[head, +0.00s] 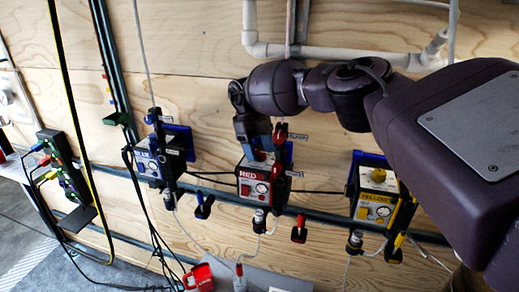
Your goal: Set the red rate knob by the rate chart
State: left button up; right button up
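The red unit (247,190), labelled RED, is mounted on a rail on the wooden wall, with a small round gauge on its front. My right arm comes in from the right, and its gripper (256,148) is at the top of the red unit, pointing down. The fingers overlap the unit's upper edge in this view. I cannot tell whether they touch it or whether they hold anything. The rate knob cannot be made out clearly; the gripper may hide part of it. I cannot identify a rate chart. My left gripper is not in view.
A blue unit (147,168) is to the left and a yellow unit (373,196) to the right on the same rail (325,222). Cables and tubes hang around them. A power strip (62,165) with coloured plugs is at the far left. A red mug-like object (201,277) is below.

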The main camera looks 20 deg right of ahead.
dwell(0.4)
